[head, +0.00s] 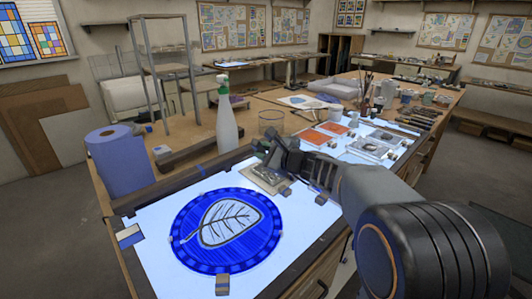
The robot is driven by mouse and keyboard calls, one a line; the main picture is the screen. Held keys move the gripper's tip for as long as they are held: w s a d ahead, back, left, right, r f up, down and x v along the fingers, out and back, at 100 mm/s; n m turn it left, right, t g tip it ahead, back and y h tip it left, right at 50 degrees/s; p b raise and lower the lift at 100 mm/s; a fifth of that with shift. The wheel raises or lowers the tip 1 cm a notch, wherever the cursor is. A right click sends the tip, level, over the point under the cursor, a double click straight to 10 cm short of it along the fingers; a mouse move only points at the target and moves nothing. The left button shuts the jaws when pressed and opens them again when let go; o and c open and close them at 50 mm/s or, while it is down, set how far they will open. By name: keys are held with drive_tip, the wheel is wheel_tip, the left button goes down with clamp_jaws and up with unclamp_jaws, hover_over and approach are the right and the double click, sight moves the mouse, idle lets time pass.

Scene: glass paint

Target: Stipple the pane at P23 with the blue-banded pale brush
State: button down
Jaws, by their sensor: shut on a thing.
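The round blue pane (258,252) lies flat on the lit table, with a pale leaf shape and dark veins at its middle. No P23 mark is readable on it. My gripper (268,152) is beyond the pane's upper right edge, apart from it, above a small beige plate (262,180). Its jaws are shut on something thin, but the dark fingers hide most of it. I cannot make out a blue band or the bristles, so I cannot tell from this view which brush it is.
A blue paper roll (118,160) and a white spray bottle (226,122) stand behind the light table (145,268). Small blocks sit around the pane. Orange panes (318,136) and trays lie to the right of my gripper, with jars and brushes (368,92) farther back.

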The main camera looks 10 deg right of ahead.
drive_tip(key=shift+f, duration=0.1)
drive_tip(key=shift+f+b, duration=0.7)
drive_tip(key=shift+b, duration=0.3)
drive_tip(key=shift+f+b, duration=0.35)
drive_tip(key=shift+b, duration=0.25)
idle(1.3)
drive_tip(key=shift+r, duration=0.15)
drive_tip(key=shift+r+p, duration=0.75)
drive_tip(key=shift+r, duration=0.3)
drive_tip(key=shift+w+d+p, duration=0.15)
drive_tip(key=shift+w+d, duration=0.5)
drive_tip(key=shift+d, duration=0.3)
drive_tip(key=shift+w+d+p, duration=0.2)
drive_tip(key=shift+w+d, duration=0.4)
drive_tip(key=shift+d, duration=0.35)
drive_tip(key=shift+w+d+p, duration=0.15)
drive_tip(key=shift+w+d, duration=0.5)
drive_tip(key=shift+d, duration=0.3)
